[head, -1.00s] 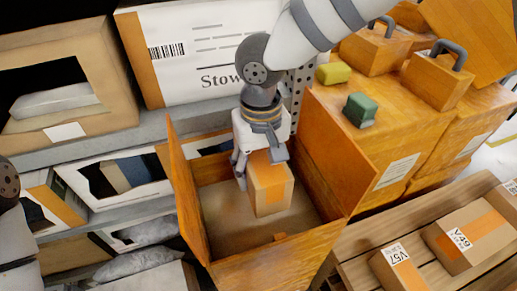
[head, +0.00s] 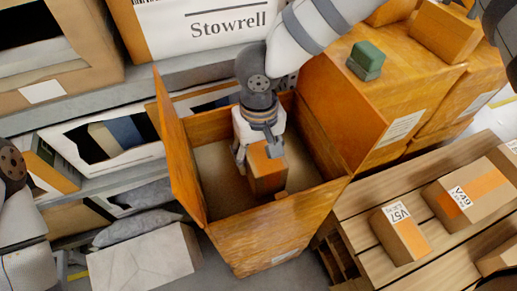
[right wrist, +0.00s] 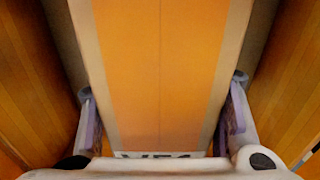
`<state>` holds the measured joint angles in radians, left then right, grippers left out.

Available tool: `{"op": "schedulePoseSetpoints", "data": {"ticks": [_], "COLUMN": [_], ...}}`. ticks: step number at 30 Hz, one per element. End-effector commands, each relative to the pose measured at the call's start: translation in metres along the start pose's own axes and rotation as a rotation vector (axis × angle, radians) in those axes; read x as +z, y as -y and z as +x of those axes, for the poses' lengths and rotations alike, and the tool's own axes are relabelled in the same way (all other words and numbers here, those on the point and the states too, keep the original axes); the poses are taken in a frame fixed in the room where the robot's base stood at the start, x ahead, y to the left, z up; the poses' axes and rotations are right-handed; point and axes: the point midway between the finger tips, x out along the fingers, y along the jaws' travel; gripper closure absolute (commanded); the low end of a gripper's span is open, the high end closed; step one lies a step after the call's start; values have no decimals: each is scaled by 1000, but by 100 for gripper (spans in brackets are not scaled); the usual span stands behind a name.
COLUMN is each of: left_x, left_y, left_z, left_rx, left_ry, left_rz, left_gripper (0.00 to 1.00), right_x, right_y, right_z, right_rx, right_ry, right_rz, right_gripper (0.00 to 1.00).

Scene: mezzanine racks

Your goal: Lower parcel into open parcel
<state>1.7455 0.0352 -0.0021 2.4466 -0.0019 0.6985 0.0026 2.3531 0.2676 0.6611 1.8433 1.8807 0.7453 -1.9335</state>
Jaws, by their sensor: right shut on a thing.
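The small tan parcel (head: 268,180) with orange tape is inside the walls of the open parcel (head: 270,235), a large orange-brown carton with raised flaps. My right gripper (head: 257,150) reaches down into the carton from above and is shut on the small parcel. In the right wrist view the parcel (right wrist: 160,75) fills the space between both fingers, with the open parcel's walls (right wrist: 28,95) on either side. I cannot tell whether the small parcel touches the carton floor. My left gripper is not in view; only part of that arm shows at the left edge.
Shelves (head: 90,100) with boxes and bags stand at the left, and a white Stowrell carton (head: 190,40) at the back. A stacked carton (head: 350,95) with a green block (head: 366,60) stands close right. A slatted wooden surface (head: 375,265) holds labelled parcels (head: 400,235).

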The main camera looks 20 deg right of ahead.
Motion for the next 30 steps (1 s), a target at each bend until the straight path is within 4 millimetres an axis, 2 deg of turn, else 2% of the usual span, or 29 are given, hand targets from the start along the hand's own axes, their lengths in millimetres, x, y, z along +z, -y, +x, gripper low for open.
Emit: {"op": "schedulePoseSetpoints", "data": {"ticks": [2, 3, 6, 17, 20, 27, 30], "left_x": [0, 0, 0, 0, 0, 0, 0], "left_y": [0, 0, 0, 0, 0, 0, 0], "left_z": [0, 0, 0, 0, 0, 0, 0], "left_rx": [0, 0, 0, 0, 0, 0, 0], "left_ry": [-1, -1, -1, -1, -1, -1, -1], "left_rz": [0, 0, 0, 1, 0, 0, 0], "left_gripper": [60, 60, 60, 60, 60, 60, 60], "right_x": [0, 0, 0, 0, -1, -1, -1], "right_y": [0, 0, 0, 0, 0, 0, 0], "right_z": [-1, -1, -1, -5, -23, -88, -107], "right_rx": [-1, -1, 0, 0, -2, -2, -2], "right_ry": [-2, -2, -2, -1, -3, -4, -3], "right_rz": [0, 0, 0, 1, 3, 1, 2], "right_gripper": [88, 42, 20, 20, 20, 20, 20]}}
